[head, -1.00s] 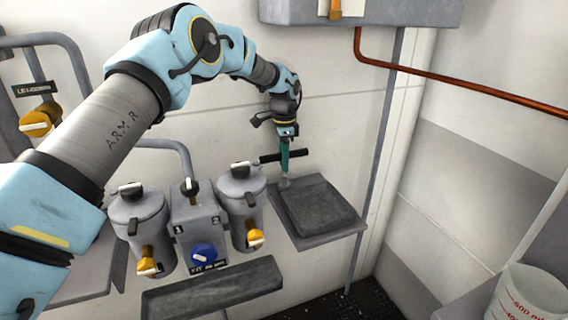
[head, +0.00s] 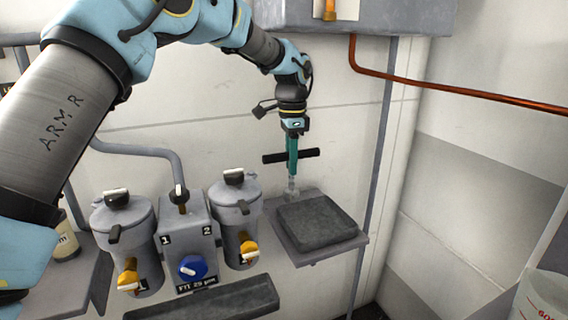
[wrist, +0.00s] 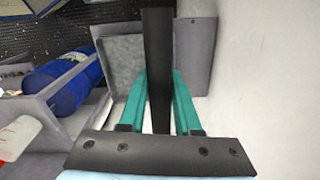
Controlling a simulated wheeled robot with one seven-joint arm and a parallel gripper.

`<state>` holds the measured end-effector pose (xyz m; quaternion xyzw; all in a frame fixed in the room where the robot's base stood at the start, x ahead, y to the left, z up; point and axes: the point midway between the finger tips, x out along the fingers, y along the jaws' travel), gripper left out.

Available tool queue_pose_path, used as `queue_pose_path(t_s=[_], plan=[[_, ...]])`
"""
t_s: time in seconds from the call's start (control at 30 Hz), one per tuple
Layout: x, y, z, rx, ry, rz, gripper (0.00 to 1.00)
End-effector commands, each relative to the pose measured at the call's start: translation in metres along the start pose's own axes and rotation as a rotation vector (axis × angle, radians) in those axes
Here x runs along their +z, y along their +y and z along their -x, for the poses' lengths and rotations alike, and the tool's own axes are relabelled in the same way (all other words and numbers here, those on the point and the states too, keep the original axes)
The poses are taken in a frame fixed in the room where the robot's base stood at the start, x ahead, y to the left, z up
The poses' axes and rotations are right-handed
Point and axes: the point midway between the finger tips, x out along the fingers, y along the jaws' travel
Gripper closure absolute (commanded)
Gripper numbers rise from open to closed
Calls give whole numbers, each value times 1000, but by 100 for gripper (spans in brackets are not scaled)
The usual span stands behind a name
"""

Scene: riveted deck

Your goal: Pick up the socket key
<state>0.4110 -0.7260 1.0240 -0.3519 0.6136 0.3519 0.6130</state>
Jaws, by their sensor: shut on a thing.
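The socket key has a black crossbar (head: 274,158) and a pale grey shaft (head: 292,186) pointing down. My gripper (head: 292,160) has teal fingers and points down in the head view. It is shut on the crossbar, which sticks out on both sides. In the wrist view the black crossbar (wrist: 157,60) runs lengthwise between the teal fingers (wrist: 160,85). The shaft's lower end is at the back left of a small grey wall shelf (head: 283,232). I cannot tell whether it touches the shelf.
A dark grey pad (head: 318,222) lies on the shelf. Two grey canisters (head: 236,215) flank a control box with a blue knob (head: 192,267) to the left. A copper pipe (head: 450,88) runs at upper right. A blue cylinder (wrist: 62,82) shows in the wrist view.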

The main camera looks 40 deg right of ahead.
Motion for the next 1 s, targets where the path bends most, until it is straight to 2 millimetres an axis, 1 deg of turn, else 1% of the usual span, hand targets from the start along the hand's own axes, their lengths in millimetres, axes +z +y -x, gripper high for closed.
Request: queue_pose_path(t_s=[0.03, 0.3, 0.4, 0.5, 0.7, 1.0], plan=[[-2, 14, -3, -1, 0, -3, 100], [-11, 74, -3, -2, 0, -3, 100], [-14, 92, -2, -2, 0, -3, 100], [-17, 106, -2, -1, 0, -1, 100], [-18, 119, 0, -1, 0, 1, 100], [-19, 121, 0, -1, 0, 1, 100]])
